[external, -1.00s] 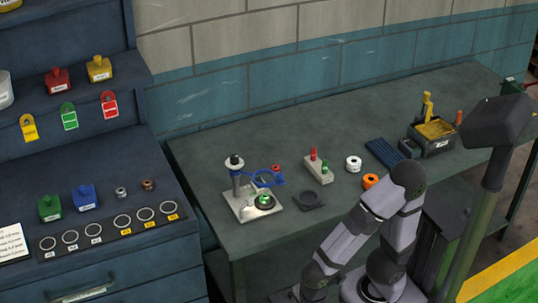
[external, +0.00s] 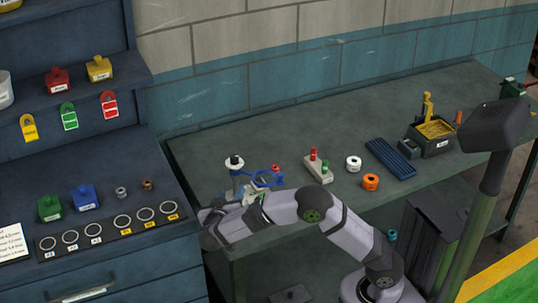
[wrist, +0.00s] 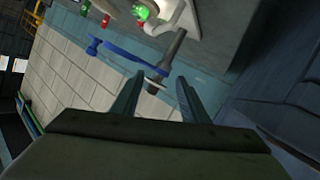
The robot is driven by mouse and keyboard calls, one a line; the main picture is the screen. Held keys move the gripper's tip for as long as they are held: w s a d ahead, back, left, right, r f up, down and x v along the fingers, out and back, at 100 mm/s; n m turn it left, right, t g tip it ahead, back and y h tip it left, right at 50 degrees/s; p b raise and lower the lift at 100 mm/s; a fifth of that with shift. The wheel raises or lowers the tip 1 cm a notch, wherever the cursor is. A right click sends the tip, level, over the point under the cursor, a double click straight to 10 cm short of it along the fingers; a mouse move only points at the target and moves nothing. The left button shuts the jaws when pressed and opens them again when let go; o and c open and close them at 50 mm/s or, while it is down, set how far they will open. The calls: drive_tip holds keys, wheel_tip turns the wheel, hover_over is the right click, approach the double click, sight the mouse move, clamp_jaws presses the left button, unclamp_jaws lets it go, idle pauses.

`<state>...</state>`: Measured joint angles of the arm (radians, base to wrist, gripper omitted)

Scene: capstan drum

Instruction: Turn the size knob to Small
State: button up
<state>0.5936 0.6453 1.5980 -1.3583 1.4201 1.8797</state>
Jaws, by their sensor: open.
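A white-based fixture stands on the bench near its left end, with a grey post capped black and white (external: 234,162) and a blue arm (external: 268,179). My forearm covers much of its base. In the wrist view the fixture appears tilted, with its white base (wrist: 190,18), a lit green part (wrist: 146,10), the blue arm (wrist: 130,56) and the grey post (wrist: 177,46). I cannot tell which part is the size knob, and no Small mark is readable. My gripper (wrist: 160,77) is open and empty, its fingers pointing toward the post; any gap to it is unclear.
A grey block with red and green knobs (external: 318,168), a white spool (external: 353,164) and an orange spool (external: 370,182) stand to the right. A blue ribbed tray (external: 391,157) lies beyond. The blue cabinet (external: 100,245) is close on the left.

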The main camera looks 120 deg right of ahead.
sight(233, 159)
drive_tip(key=s+d+r+m+g+h, duration=0.2)
drive_tip(key=d+r+m, duration=0.2)
drive_tip(key=d, duration=0.2)
drive_tip(key=shift+r+m, duration=0.15)
drive_tip(key=shift+m, duration=0.15)
drive_tip(key=p+x, duration=0.2)
drive_tip(key=x, duration=0.3)
drive_tip(key=shift+s+r, duration=0.15)
drive_tip(key=shift+p+x, duration=0.45)
drive_tip(key=shift+x, duration=0.45)
clamp_jaws()
